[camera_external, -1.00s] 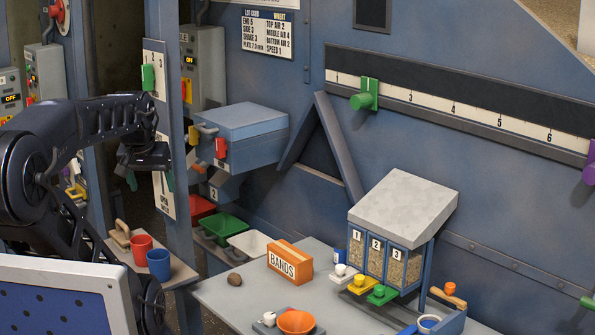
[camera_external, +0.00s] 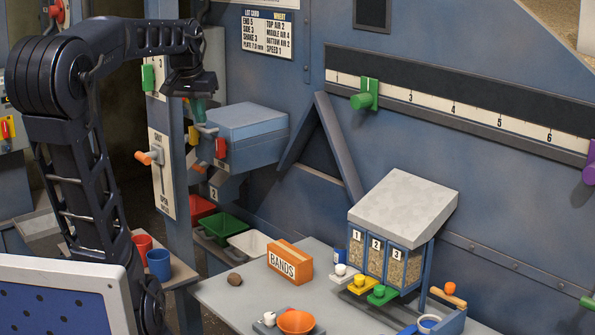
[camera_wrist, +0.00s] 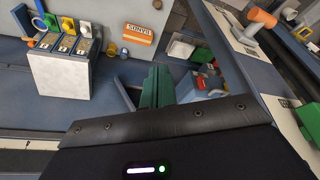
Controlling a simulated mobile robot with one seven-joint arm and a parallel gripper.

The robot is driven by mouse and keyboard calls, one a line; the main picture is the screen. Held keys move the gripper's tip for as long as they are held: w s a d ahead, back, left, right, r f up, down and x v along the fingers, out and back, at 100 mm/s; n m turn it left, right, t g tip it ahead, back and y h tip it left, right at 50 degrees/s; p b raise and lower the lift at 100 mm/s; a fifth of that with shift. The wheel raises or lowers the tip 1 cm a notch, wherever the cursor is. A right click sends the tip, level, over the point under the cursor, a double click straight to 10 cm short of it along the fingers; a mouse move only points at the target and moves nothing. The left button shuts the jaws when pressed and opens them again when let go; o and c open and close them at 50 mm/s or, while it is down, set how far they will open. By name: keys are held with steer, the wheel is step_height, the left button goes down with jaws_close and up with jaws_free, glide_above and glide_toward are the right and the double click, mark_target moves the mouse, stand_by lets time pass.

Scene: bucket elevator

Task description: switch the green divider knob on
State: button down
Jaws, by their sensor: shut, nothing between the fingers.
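A green knob (camera_external: 362,101) on a green bracket sits on the numbered rail (camera_external: 448,113), between marks 1 and 3, in the external view. A purple knob (camera_external: 589,175) sits at the rail's right end. A second green piece (camera_external: 149,78) sits on a numbered plate on the post. My gripper (camera_external: 199,112) is shut and empty, pointing down above the left end of the blue-grey box, well left of the rail knob. Its green fingers (camera_wrist: 157,86) show in the wrist view. I cannot make out the rail knob in that view.
The post carries an orange-handled lever (camera_external: 150,157). The blue-grey box (camera_external: 243,122) has red and yellow handles. A hopper (camera_external: 403,208) with numbered bins and a BANDS box (camera_external: 290,261) stand on the table. A diagonal brace (camera_external: 340,150) lies between gripper and rail.

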mark_target(361, 101)
steer(key=w+d+r+m+g+h, duration=0.2)
steer(key=w+d+r+m, duration=0.1)
steer(key=w+d, duration=1)
steer(key=w+d+r+m+g+h, duration=0.2)
steer(key=w+d+r+m+h, duration=0.1)
steer(key=w+d, duration=1.1)
steer(key=w+r+m, duration=0.1)
steer(key=w+r, duration=0.1)
steer(key=w, duration=0.2)
steer(key=shift+w, duration=0.15)
steer(key=s+d+f, duration=0.3)
steer(key=d+f, duration=0.5)
steer(key=f, duration=0.1)
steer(key=shift+s, duration=0.15)
steer(key=shift+d, duration=0.15)
